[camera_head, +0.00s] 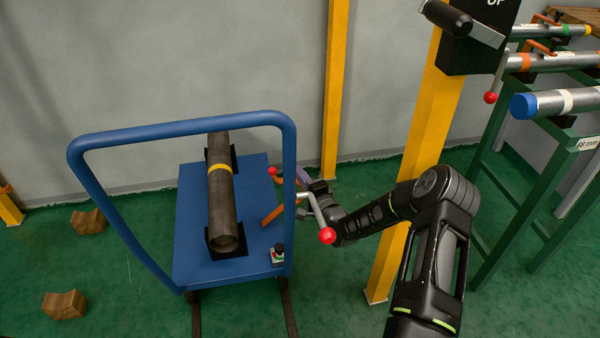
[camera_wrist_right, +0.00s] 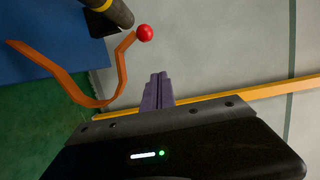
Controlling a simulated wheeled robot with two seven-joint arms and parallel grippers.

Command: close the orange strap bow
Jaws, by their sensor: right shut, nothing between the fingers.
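The orange strap bow (camera_head: 271,216) stands at the right side of the blue cart, swung out beside the dark pipe (camera_head: 222,205) and not over it. In the right wrist view the bow (camera_wrist_right: 120,75) is a bent orange band with a red ball (camera_wrist_right: 144,33) at its end. The ball also shows in the head view (camera_head: 272,171). My right gripper (camera_head: 303,175) is just right of the bow, partly hidden by a crank. Its purple fingers (camera_wrist_right: 158,90) are shut and empty, apart from the bow and ball. My left gripper is out of view.
The blue cart (camera_head: 190,262) has a tall push-handle (camera_head: 180,128) in front of the pipe. A grey crank with a red knob (camera_head: 327,236) overlaps my right wrist. A yellow post (camera_head: 426,130) stands close behind my right arm. A green rack (camera_head: 492,210) is at right.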

